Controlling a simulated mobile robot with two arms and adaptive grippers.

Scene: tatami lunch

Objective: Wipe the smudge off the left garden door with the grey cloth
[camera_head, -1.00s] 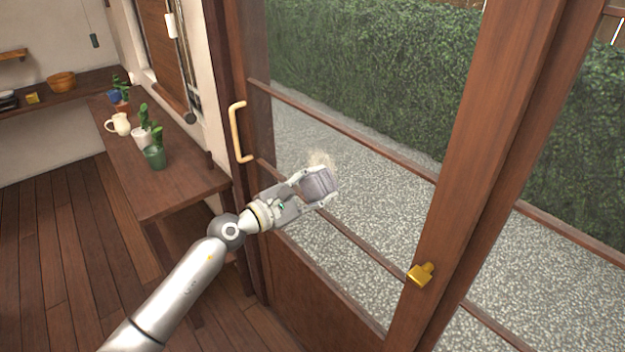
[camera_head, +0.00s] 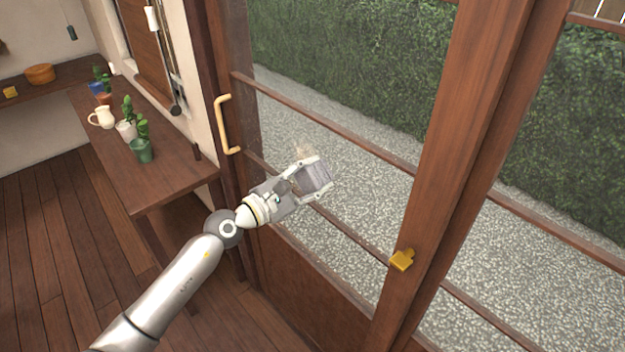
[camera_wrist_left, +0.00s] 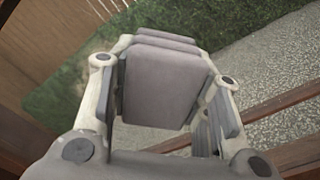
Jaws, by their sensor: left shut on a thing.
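My left gripper (camera_head: 304,184) is shut on the grey cloth (camera_head: 317,175), a folded pad that also fills the middle of the left wrist view (camera_wrist_left: 163,82). The gripper holds the cloth in front of the left garden door's glass (camera_head: 345,160). I cannot tell whether the cloth touches the pane. A pale tan smudge (camera_head: 303,152) shows on the glass just above the cloth; the cloth and gripper may hide part of it. My right gripper is not in view.
The door has a pale handle (camera_head: 226,124), wooden crossbars and a brass latch (camera_head: 402,260) on the right-hand post. A wooden bench (camera_head: 168,178) to the left bears a green pot (camera_head: 141,151), a white jug (camera_head: 102,117) and other plants. The floor (camera_head: 60,240) at left is clear.

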